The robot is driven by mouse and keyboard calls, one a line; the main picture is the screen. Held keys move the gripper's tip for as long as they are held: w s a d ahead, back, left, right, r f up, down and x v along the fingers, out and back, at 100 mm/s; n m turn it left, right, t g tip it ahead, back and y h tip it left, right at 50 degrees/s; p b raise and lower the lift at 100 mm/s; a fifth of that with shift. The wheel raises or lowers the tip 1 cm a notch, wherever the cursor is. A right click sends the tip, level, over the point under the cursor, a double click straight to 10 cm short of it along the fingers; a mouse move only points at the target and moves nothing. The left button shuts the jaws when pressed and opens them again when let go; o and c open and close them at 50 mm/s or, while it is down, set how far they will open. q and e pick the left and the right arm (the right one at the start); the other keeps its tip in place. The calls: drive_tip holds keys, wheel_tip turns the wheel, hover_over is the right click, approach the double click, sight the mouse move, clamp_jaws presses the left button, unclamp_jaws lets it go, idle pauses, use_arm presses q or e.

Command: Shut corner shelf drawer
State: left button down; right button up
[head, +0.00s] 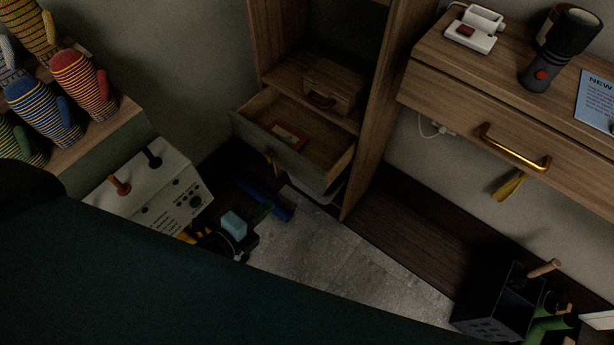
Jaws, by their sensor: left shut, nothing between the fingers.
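The corner shelf (367,140) is a tall brown wooden unit in the middle of the head view. Its drawer (320,150) is pulled well out, with a greyish front (270,145) facing down and left and a brass handle (273,167). A small reddish-framed card (288,136) lies inside the drawer. My left gripper (235,224) appears as a dark shape with pale blue tips, shut and empty. It is below and left of the drawer front, apart from it in the picture. My arm hides part of it. My right gripper is out of view.
A wooden box (333,88) sits on the shelf above the drawer. A pale control box (150,190) stands at left, near striped mittens (80,85). A wall table (500,110) with a torch (560,45) is at right. A black holder (495,300) stands lower right.

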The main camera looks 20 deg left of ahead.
sight(310, 169)
use_arm(q)
drive_tip(key=x, duration=0.8)
drive_tip(key=r+b+x, duration=0.1)
drive_tip(key=x, duration=0.4)
drive_tip(key=shift+w+f, duration=0.1)
drive_tip(key=shift+w, duration=0.1)
drive_tip(key=shift+w+d, duration=0.15)
drive_tip(key=shift+w, duration=0.1)
drive_tip(key=shift+w+d, duration=0.1)
drive_tip(key=shift+w, duration=0.15)
drive_tip(key=w+d, duration=0.1)
drive_tip(key=w, duration=0.2)
drive_tip(key=w+d+b, duration=0.1)
drive_tip(key=w, duration=0.2)
drive_tip(key=w+d, duration=0.1)
drive_tip(key=w, duration=0.3)
drive_tip(key=shift+d+f, duration=0.1)
drive_tip(key=shift+d, duration=0.25)
drive_tip(key=shift+w+d, duration=0.1)
drive_tip(key=shift+w, duration=0.2)
